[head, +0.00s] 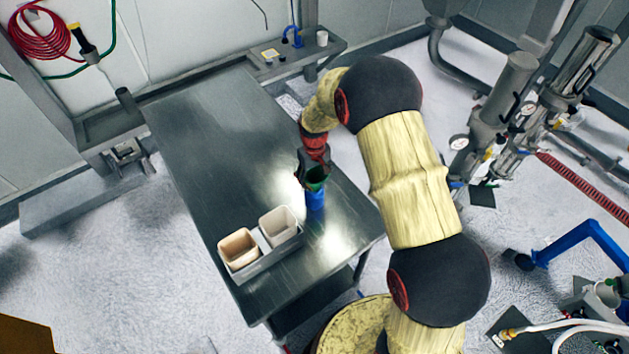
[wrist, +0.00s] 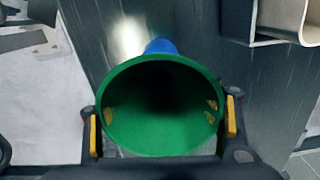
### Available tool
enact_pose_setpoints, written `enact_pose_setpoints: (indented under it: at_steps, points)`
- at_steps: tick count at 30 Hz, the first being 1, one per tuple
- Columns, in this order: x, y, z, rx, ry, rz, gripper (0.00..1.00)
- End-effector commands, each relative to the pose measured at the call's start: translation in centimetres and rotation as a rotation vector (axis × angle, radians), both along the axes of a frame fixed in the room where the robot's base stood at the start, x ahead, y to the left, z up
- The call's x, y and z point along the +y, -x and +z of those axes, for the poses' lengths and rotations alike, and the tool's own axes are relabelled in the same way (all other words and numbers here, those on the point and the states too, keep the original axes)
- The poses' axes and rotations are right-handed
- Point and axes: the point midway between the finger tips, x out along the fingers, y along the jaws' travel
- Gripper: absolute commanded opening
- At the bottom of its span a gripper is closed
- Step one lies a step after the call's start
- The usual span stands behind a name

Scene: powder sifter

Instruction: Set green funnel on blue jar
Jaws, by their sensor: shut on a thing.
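The green funnel (head: 316,175) shows in the head view in my gripper (head: 313,180), partly hidden by the fingers. In the wrist view the funnel (wrist: 140,142) has its wide mouth facing the camera, between the two yellow-padded fingers of my gripper (wrist: 163,122), which is shut on it. The blue jar (head: 315,198) stands on the table, right below the funnel in the head view. Only a small blue part of the jar (wrist: 160,46) shows behind the funnel's rim in the wrist view. I cannot tell whether funnel and jar touch.
The metal table (head: 200,140) is mostly bare at its far left. Part of a bin (wrist: 300,20) shows in the wrist view.

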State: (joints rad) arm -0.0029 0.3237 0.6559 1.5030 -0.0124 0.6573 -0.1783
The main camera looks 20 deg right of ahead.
Motion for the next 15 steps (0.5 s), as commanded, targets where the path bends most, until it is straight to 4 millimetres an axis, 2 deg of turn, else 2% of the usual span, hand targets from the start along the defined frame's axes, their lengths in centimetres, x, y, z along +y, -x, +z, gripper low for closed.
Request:
enact_pose_setpoints:
  at_steps: [15]
  points:
    - [0.00,-0.01,-0.99,0.000,0.000,0.000,0.34]
